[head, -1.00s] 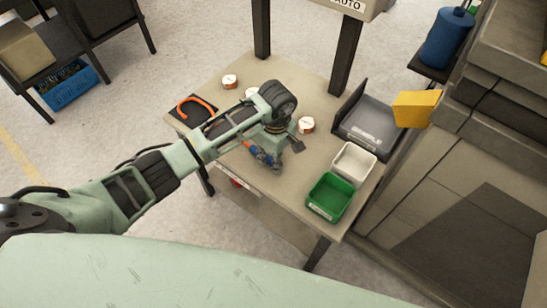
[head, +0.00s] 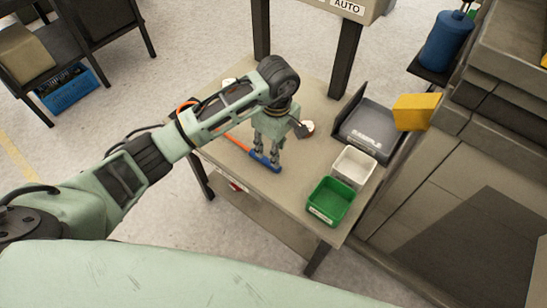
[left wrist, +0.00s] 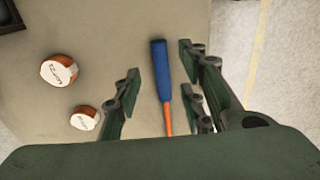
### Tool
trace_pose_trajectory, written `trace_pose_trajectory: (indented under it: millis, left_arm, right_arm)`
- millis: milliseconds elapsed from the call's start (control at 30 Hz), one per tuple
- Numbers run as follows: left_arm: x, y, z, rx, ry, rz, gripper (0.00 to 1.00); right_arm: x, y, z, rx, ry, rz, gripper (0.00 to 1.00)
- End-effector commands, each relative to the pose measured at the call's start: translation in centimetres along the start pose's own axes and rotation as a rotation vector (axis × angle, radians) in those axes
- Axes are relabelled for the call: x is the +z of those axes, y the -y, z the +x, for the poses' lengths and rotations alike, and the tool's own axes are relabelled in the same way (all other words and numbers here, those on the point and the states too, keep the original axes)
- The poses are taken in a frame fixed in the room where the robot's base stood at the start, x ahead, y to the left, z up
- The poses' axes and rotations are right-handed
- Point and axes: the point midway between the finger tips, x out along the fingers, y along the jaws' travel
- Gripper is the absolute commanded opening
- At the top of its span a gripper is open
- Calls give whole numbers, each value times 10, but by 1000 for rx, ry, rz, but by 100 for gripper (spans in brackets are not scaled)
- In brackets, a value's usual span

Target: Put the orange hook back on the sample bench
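The orange hook lies on the tan sample bench (head: 318,88). Its blue handle (head: 263,162) and part of its orange shaft (head: 239,145) show in the head view, while my left arm covers much of the rest. My left gripper (head: 269,163) points down over the handle end. In the left wrist view the gripper (left wrist: 157,82) is open, with its fingers apart on either side. The blue handle (left wrist: 160,70) and orange shaft (left wrist: 168,120) lie between them, with visible gaps. The curved end is mostly hidden. My right gripper is not in view.
Copper-and-white labelled rolls (left wrist: 59,71) (left wrist: 83,118) lie beside the hook. A green bin (head: 330,202), a white bin (head: 354,165) and a grey sample tray (head: 364,134) stand along the bench's right side. Bare benchtop lies in front of the handle.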

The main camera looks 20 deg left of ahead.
Motion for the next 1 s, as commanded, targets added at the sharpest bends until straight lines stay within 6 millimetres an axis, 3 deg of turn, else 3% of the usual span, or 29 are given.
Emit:
trace_pose_trajectory:
  millis: [100, 333, 900, 1000]
  left_arm:
    - [-1, -1, -24, 3, -4, 1, 37]
    - [0, 0, -48, 0, -1, -1, 37]
    - [0, 0, -51, -1, 1, 0, 37]
    - [12, -1, -48, 14, 40, 3, 37]
  right_arm:
    - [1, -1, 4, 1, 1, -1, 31]
    - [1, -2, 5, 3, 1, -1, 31]
    - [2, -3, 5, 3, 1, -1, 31]
    - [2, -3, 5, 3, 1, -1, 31]
